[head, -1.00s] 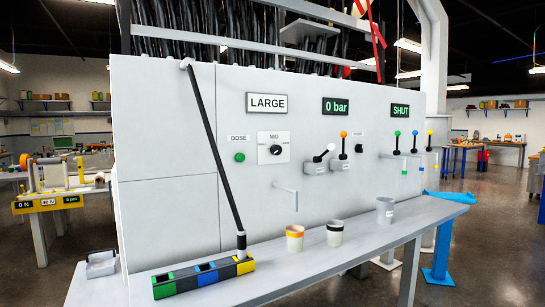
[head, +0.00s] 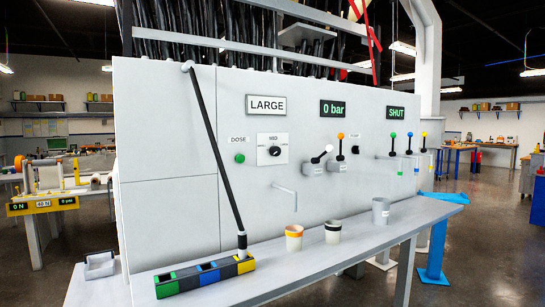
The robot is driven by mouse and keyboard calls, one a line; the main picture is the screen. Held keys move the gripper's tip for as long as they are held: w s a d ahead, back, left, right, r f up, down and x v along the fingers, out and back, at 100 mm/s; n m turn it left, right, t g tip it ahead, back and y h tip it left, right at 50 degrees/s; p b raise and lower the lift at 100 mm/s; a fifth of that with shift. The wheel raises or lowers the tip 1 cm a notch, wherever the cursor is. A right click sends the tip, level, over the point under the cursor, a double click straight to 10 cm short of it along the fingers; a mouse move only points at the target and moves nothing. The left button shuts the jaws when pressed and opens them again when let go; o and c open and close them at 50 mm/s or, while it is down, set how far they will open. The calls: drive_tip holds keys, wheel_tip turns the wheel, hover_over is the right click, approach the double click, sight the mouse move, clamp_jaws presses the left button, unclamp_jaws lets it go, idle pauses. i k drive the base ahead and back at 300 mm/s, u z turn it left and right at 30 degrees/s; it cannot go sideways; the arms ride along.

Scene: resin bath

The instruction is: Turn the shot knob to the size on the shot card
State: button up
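The shot card (head: 266,105) on the pale panel reads LARGE. Below it, the shot knob (head: 275,151) is a small black dial on a white plate (head: 273,143). The plate has a label at its top that seems to read MED, with small marks around the knob. The knob's exact pointing is too small to tell. A green DOSE button (head: 239,158) sits left of the plate. My gripper is not in view.
A spout (head: 285,192) juts out below the knob. Cups (head: 294,238) stand on the shelf (head: 300,272). A hose wand (head: 216,157) stands in a coloured block (head: 195,281) at left. Several levers (head: 341,146) are on the right. The display reads 0 bar (head: 333,109), another SHUT (head: 396,112).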

sight(274, 151)
drive_tip(key=i, duration=0.9)
drive_tip(key=z, duration=0.05)
